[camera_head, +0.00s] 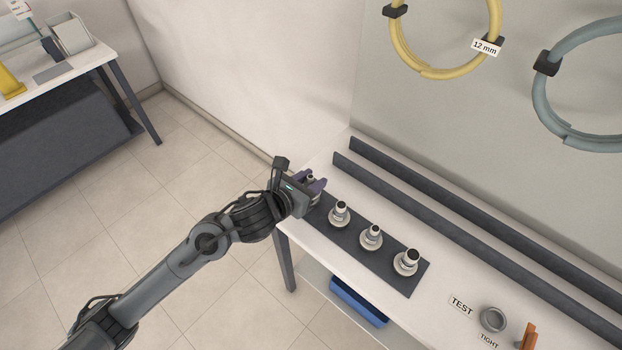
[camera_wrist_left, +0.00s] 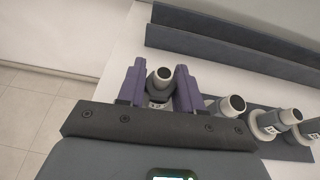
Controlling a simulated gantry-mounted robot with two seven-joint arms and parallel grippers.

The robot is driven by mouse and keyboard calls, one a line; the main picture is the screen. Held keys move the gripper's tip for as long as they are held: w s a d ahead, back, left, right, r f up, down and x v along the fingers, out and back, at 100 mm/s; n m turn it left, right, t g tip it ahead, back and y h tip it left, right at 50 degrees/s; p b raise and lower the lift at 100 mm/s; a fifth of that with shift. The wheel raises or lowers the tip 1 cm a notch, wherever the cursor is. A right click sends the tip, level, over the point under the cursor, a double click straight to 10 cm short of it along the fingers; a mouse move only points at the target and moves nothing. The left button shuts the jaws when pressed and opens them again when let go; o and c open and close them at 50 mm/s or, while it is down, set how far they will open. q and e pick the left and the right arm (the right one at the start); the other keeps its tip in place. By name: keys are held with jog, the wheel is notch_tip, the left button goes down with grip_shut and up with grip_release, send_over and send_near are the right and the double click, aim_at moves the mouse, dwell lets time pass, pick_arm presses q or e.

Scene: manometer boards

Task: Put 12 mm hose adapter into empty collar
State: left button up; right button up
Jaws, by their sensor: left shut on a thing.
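My left gripper (camera_head: 314,188) is at the far left end of a dark strip (camera_head: 415,275) on the bench. Three more adapters stand in a row along the strip: one nearest the gripper (camera_head: 339,214), a middle one (camera_head: 371,237) and a larger one (camera_head: 406,262). An empty grey collar (camera_head: 493,319) sits beside the TEST label (camera_head: 461,306). My right gripper is out of view.
Two dark rails (camera_head: 450,240) run along the back of the bench. An orange piece (camera_head: 528,336) stands right of the collar. A yellow hose coil (camera_head: 403,55) tagged "12 mm" and a grey-blue coil (camera_head: 542,110) hang on the wall. A blue bin (camera_head: 358,302) is below the bench.

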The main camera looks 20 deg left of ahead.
pick_arm(q)
jog(key=shift+f+b, duration=0.35)
jog(key=shift+f, duration=0.4)
dwell(0.3)
dwell(0.9)
jog(key=shift+f+b, duration=0.6)
jog(key=shift+b, duration=0.25)
jog(key=o, duration=0.8)
